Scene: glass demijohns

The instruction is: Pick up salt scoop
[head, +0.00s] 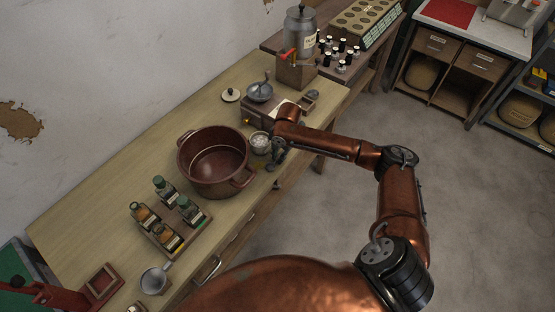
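A small pale pot with whitish contents (260,142) stands on the wooden table just right of the big red-brown pot. It looks like a salt container. I cannot make out a salt scoop clearly; any scoop there is too small or hidden by my gripper. My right gripper (278,157) is low at the table's front edge, just right of and in front of the pale pot. Its fingers are dark and small, and I cannot tell whether they are open or shut or touching anything. My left gripper is not in view.
A large red-brown pot (214,160) stands left of the gripper. A coffee-grinder-like box (262,112) stands behind it. The table's back left is clear.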

